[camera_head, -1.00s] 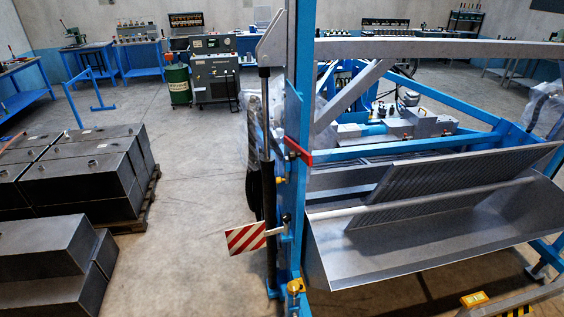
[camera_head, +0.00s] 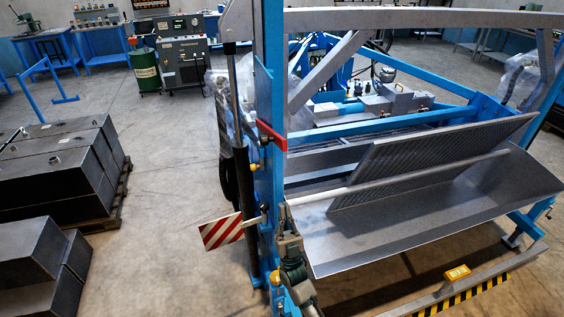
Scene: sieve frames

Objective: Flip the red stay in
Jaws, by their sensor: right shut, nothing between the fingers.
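The red stay (camera_head: 272,136) is a short flat red bar on the blue upright post (camera_head: 268,90). My right gripper (camera_head: 285,212) comes up from the bottom edge, in front of the lower post. It is shut and empty, below the red stay and apart from it in the picture. My left gripper is not in view.
A red-and-white striped plate (camera_head: 221,232) sticks out left of the post. A grey metal trough (camera_head: 400,235) with a perforated panel (camera_head: 420,165) lies right. A yellow-black striped bar (camera_head: 470,293) is at lower right. Dark blocks (camera_head: 60,165) stand on a pallet at left.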

